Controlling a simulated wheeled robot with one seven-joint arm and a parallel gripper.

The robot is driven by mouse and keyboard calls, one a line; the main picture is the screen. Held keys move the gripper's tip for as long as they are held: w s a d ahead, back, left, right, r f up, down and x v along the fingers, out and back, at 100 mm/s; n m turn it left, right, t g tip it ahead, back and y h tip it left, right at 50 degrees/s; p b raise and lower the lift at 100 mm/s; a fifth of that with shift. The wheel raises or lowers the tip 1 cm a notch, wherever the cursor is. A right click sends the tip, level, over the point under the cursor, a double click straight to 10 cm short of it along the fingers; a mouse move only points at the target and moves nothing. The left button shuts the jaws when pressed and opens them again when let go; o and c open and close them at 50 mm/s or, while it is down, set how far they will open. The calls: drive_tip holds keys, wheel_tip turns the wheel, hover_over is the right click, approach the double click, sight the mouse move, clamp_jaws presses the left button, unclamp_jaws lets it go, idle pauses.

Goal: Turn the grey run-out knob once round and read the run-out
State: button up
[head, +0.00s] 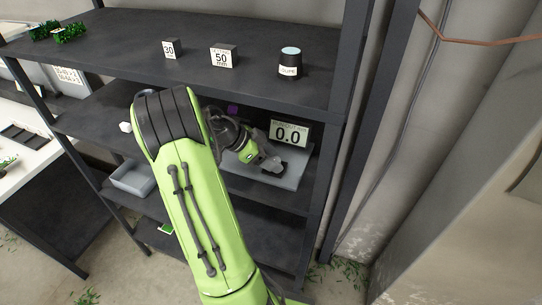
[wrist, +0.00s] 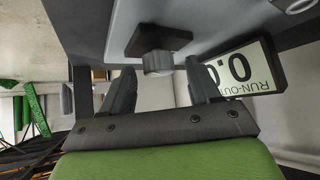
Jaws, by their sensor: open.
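The grey run-out knob (wrist: 158,62) sticks out from a dark block (wrist: 150,38) in the wrist view, where everything appears upside down. My gripper (wrist: 160,70) is open, with one dark finger on each side of the knob's end; I cannot tell whether either touches it. The run-out display (head: 289,134) reads 0.0 in the head view, and part of it shows in the wrist view (wrist: 243,72). In the head view my gripper (head: 270,161) is at the front of the device on its grey base (head: 289,182), and the knob is mostly hidden there.
The device stands on the middle shelf of a dark rack, under the top shelf (head: 190,70) and near a right upright (head: 333,130). Blocks marked 30 (head: 169,49) and 50 mm (head: 222,57) and a dark cup (head: 290,65) stand above. A grey tray (head: 132,178) lies left.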

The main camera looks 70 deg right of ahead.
drive_tip(key=shift+s+f, duration=0.1)
drive_tip(key=shift+f, duration=0.05)
drive_tip(key=c, duration=1)
drive_tip(key=shift+c, duration=0.2)
drive_tip(key=shift+b, duration=0.45)
